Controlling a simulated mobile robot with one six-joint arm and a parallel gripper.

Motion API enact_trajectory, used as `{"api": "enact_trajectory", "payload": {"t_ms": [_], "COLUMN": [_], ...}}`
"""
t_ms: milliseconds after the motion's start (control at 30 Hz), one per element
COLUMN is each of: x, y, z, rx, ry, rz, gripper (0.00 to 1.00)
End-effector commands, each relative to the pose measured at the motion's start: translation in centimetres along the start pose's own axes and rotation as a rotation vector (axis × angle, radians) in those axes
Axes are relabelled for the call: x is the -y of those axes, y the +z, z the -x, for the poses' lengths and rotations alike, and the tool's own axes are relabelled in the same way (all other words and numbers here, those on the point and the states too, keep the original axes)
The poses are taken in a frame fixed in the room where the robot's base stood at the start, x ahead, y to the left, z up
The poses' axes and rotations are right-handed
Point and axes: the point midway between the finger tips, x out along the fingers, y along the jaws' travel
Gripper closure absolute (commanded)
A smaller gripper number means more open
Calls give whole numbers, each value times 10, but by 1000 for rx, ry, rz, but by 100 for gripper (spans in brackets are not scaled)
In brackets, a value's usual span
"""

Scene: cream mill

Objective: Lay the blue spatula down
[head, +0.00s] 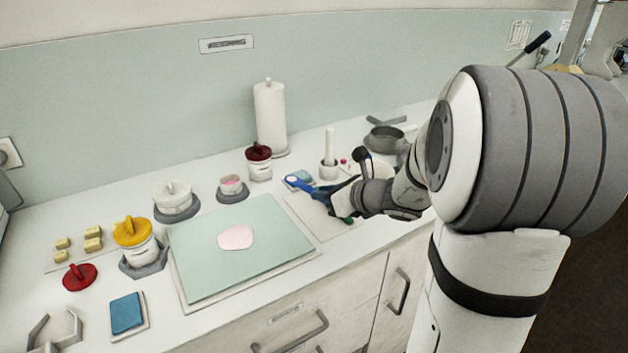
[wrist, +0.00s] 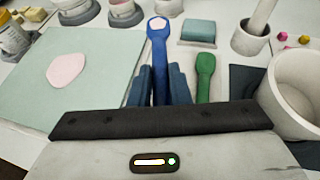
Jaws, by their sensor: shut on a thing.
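The blue spatula (wrist: 158,52) is held between the two fingers of my gripper (wrist: 160,84) in the wrist view. Its rounded end points away from me and carries a pale pink patch. In the head view the blue spatula (head: 308,185) sticks out to the left of my gripper (head: 326,189), above the pale mat (head: 307,208). A green spatula (wrist: 205,78) lies just right of the blue one. Whether the blue spatula touches the surface cannot be told.
A green board (head: 200,262) with a pink blob (head: 235,237) lies left of my gripper. A teal block (wrist: 198,31) and a mortar with pestle (head: 329,165) stand behind it. A white bowl (wrist: 298,90) is close on the right in the wrist view.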

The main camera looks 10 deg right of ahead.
Motion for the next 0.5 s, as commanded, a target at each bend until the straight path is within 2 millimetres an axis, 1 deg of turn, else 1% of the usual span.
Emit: {"api": "enact_trajectory", "payload": {"t_ms": [167,267,500], "x": [-1,-2,-4], "y": [-6,-13,-34], "z": [-4,-8,-18], "rx": [4,3,3], "ry": [4,7,11], "rz": [2,3,3], "gripper": [100,100,100]}}
